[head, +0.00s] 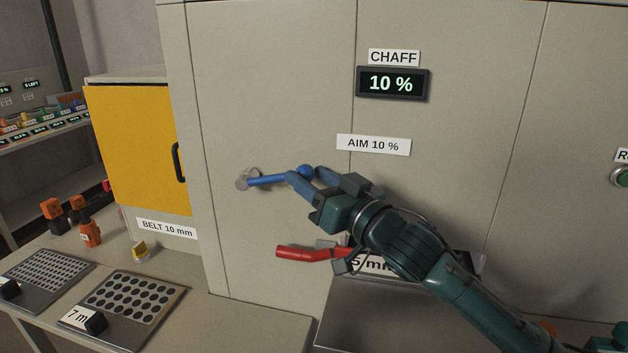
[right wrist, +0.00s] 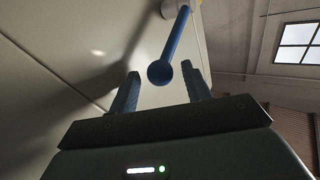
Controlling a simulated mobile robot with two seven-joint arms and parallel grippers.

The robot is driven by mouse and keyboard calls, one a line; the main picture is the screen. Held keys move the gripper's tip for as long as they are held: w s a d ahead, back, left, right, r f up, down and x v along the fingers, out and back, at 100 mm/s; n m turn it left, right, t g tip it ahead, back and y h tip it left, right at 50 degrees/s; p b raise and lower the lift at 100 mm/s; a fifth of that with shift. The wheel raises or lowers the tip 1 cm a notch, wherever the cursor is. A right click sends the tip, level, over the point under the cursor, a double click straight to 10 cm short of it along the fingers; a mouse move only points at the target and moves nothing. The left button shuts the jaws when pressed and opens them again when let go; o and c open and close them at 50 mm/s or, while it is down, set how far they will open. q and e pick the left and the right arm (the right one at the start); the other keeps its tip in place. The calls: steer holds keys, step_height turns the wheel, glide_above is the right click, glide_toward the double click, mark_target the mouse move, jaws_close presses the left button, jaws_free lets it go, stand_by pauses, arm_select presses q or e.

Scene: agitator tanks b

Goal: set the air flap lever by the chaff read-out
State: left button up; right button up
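The chaff read-out (head: 392,83) shows 10 % under a CHAFF label, and the AIM 10 % label (head: 373,145) is below it. The blue lever (head: 266,180) runs from a round grey pivot (head: 247,178) on the panel nearly level to the right and ends in a ball knob (head: 306,172). My right gripper (head: 308,178) is at the knob with its fingers apart. In the right wrist view the knob (right wrist: 160,73) sits between the open fingertips (right wrist: 162,82), with a gap visible on both sides. My left gripper is not in view.
A red lever (head: 305,253) is below my right gripper, beside a partly hidden label ending in mm (head: 378,263). A yellow door (head: 135,145) with a black handle is at the left. Perforated trays (head: 172,300) and orange-topped items (head: 90,233) are on the bench.

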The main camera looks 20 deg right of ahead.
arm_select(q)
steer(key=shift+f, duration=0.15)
arm_select(e)
steer(key=shift+s+f, duration=0.15)
steer(key=shift+s, duration=0.05)
arm_select(q)
steer(key=p, duration=0.1)
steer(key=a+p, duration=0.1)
steer(key=p, duration=0.1)
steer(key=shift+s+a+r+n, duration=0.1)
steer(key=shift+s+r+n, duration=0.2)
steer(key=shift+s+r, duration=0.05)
arm_select(e)
steer(key=v, duration=1.2)
steer(key=shift+s+d, duration=0.2)
steer(key=shift+s, duration=0.15)
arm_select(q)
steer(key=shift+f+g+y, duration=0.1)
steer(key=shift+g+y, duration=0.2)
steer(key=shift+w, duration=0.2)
